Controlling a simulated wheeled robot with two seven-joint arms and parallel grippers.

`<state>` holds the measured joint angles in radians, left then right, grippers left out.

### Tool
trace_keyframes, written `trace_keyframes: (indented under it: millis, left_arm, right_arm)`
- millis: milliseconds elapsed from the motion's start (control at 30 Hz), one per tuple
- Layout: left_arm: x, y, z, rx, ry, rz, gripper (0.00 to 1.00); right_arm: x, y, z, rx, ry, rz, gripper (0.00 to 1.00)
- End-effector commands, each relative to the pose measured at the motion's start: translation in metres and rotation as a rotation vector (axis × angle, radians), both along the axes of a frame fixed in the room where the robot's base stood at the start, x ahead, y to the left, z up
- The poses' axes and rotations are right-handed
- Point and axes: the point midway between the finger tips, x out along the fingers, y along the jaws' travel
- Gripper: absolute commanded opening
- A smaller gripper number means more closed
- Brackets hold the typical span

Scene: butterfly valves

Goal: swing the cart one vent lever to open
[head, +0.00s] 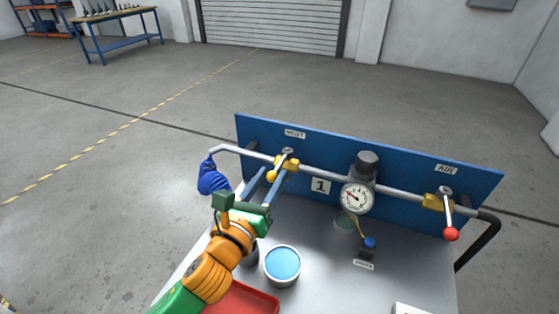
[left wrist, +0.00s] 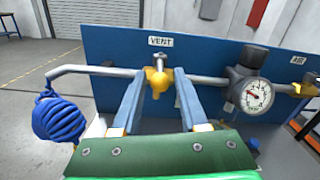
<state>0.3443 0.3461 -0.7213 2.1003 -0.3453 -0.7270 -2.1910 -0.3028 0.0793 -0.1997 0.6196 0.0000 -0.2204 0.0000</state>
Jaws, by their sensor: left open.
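The vent valve (head: 286,163) is a yellow body on the grey pipe below the VENT label. Its short lever has a yellow knob (head: 271,175) and points down and toward me in the head view. In the left wrist view the vent lever's yellow knob (left wrist: 158,84) shows between the fingers. My left gripper (head: 266,183) is open, with its two blue fingers reaching toward the lever. In the left wrist view the fingers of my left gripper (left wrist: 158,95) stand on either side of the knob, with gaps visible. My right gripper is not in view.
A blue panel (head: 400,185) marked 1 stands behind the pipe. A pressure gauge (head: 357,198) and the AIR valve's red-knobbed lever (head: 451,234) are to the right. A blue coiled hose (head: 212,178) hangs at left. A blue-filled can (head: 282,265) and red tray (head: 245,299) sit on the cart.

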Motion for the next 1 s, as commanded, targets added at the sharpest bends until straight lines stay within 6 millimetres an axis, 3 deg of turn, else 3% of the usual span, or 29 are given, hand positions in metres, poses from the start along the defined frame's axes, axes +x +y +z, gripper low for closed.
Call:
trace_keyframes:
  millis: [100, 300, 633, 667, 800, 1000]
  left_arm:
    - [0.020, -0.009, 0.001, -0.001, 0.002, 0.000, 0.43]
    - [0.040, -0.016, 0.000, -0.001, 0.002, 0.001, 0.43]
    - [0.044, -0.018, 0.000, -0.001, 0.002, 0.000, 0.43]
    - [0.044, -0.018, 0.000, -0.001, 0.002, 0.000, 0.41]
    - [0.044, -0.018, 0.000, -0.001, 0.002, 0.000, 0.03]
    - [0.044, -0.018, 0.000, -0.001, 0.003, 0.000, 0.00]
  right_arm:
    - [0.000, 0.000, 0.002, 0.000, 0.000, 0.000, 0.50]
    - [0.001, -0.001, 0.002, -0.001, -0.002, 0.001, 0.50]
    - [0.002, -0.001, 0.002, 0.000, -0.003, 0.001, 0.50]
    - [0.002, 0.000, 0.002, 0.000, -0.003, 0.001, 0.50]
    - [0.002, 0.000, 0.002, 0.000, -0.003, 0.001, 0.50]
    - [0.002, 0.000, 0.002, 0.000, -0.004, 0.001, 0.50]
